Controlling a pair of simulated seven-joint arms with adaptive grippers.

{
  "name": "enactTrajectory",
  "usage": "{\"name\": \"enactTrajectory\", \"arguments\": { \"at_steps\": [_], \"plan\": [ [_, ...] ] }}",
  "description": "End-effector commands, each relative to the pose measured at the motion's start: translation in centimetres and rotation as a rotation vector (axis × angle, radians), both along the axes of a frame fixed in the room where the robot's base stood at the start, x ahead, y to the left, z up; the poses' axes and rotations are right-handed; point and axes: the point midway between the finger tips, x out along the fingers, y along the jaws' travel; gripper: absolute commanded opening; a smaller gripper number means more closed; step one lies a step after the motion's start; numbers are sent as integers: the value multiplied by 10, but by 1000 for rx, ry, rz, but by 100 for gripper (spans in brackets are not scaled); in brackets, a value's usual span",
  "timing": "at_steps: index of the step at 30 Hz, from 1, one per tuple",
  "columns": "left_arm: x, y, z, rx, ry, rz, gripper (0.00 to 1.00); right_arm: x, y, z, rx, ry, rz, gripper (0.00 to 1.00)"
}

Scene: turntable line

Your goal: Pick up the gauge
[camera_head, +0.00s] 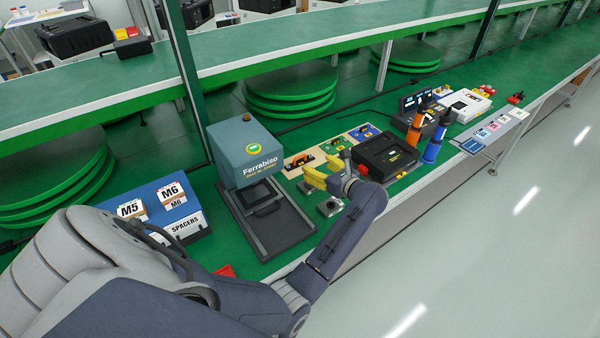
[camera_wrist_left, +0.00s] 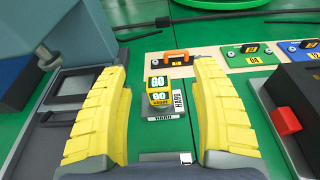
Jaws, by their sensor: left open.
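The gauge (camera_wrist_left: 160,98) is a small block with yellow sides and green-and-white "GO" labels. It stands on a grey plate (camera_wrist_left: 180,105) marked "HARD" in the left wrist view. My left gripper (camera_wrist_left: 162,78) is open, its two yellow fingers spread to either side of the gauge with green gaps visible between; I see no contact. In the head view my left gripper (camera_head: 325,177) hangs over the bench beside the grey press, and I cannot make out the gauge there. My right gripper is not in view.
A grey Ferrabiso press (camera_head: 245,155) stands left of the gripper. A black case (camera_head: 385,155) with a red latch (camera_wrist_left: 284,121) is at right. Behind lies a beige board (camera_head: 297,160) with an orange-handled piece (camera_wrist_left: 176,57). A blue spacers rack (camera_head: 165,205) is farther left.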

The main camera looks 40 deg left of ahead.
Motion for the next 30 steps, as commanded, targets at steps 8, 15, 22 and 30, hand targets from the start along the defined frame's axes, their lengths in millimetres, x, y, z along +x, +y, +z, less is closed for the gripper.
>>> {"name": "enactTrajectory", "arguments": {
  "at_steps": [8,15,22,30],
  "plan": [
    [-12,-31,-47,-114,32,-11,64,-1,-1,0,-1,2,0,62],
    [-6,-14,-54,-113,32,-11,64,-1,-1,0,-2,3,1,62],
    [2,7,-63,-112,32,-10,64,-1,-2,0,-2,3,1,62],
    [10,28,-73,-113,33,-12,64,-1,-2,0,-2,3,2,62]
  ]
}}
